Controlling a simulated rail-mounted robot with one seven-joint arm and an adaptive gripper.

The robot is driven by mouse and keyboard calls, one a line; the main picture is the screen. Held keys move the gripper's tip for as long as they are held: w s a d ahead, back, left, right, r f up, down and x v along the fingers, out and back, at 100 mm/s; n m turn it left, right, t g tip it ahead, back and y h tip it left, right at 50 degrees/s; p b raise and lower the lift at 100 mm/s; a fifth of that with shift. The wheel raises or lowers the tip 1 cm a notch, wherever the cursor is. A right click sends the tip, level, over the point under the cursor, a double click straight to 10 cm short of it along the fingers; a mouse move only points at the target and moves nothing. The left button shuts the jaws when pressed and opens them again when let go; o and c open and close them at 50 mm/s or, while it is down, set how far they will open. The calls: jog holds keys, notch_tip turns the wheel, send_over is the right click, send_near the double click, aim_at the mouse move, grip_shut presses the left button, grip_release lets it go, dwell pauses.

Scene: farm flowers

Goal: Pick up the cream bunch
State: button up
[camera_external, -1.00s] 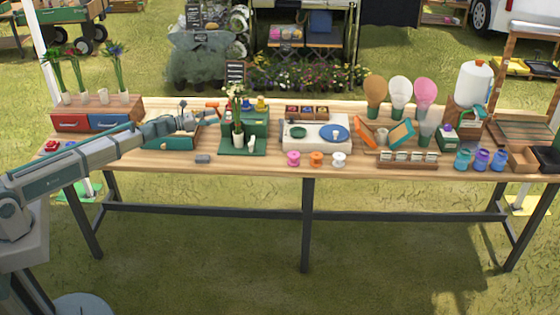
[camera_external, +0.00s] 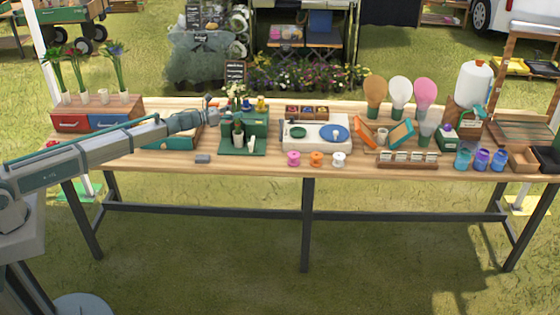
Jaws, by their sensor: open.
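The cream bunch (camera_external: 236,94), small pale flowers, shows above the green stand (camera_external: 231,147) left of the table's middle. Its lower stems are hard to make out among the dark and green shapes there. My gripper (camera_external: 215,107) is just left of the bunch, at about the height of the lower flowers. It is open; its fingers are small, and I cannot tell whether they touch the stems.
A teal tray (camera_external: 160,142) lies under my arm.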

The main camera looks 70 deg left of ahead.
jog(key=shift+w, duration=0.35)
grip_shut()
